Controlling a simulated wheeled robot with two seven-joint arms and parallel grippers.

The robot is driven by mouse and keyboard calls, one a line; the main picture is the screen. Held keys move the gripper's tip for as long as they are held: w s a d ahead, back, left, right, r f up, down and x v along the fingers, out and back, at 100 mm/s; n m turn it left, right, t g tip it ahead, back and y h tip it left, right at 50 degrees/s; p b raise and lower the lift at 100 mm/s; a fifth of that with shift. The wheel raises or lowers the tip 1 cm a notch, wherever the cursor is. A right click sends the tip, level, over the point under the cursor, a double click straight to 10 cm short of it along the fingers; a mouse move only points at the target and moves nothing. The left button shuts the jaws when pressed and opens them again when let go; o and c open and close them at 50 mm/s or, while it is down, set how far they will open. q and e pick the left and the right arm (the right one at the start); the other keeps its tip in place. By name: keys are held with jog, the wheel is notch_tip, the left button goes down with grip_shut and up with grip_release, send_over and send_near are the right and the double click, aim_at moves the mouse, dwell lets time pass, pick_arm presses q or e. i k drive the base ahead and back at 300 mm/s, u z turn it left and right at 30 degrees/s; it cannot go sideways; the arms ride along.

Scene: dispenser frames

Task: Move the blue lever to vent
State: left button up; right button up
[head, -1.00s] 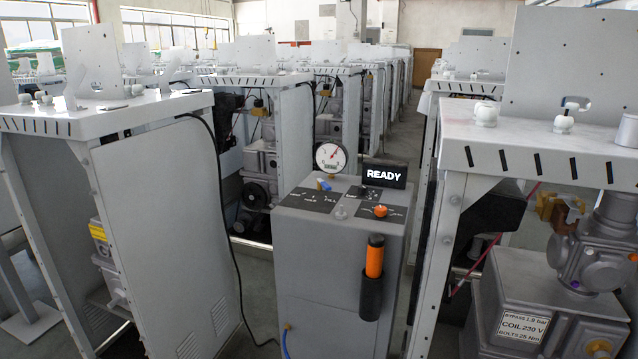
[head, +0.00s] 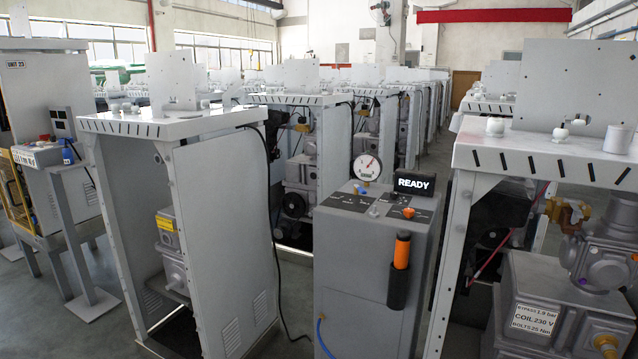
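The grey cart (head: 366,270) stands upright in the middle of the head view. A small blue lever (head: 361,190) sits on the dark label plate (head: 346,202) on its top, near the back. The plate's lettering is too small to read, so I cannot tell which mark the lever points at. A round gauge (head: 367,168) with a red needle stands behind the lever. A black sign (head: 414,183) beside it reads READY. An orange knob (head: 408,213) is on the right of the top. Neither of my grippers is in view.
An orange-handled tool (head: 402,250) sits in a black holster on the cart's front. Grey machine frames stand close on the left (head: 225,230) and right (head: 545,152). A blue hose (head: 322,340) leaves the cart low on the left. Bare floor (head: 60,330) shows at lower left.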

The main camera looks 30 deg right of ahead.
aim_at(357, 189)
jog(key=u, duration=0.1)
jog(key=i, duration=0.9)
jog(key=z, duration=0.35)
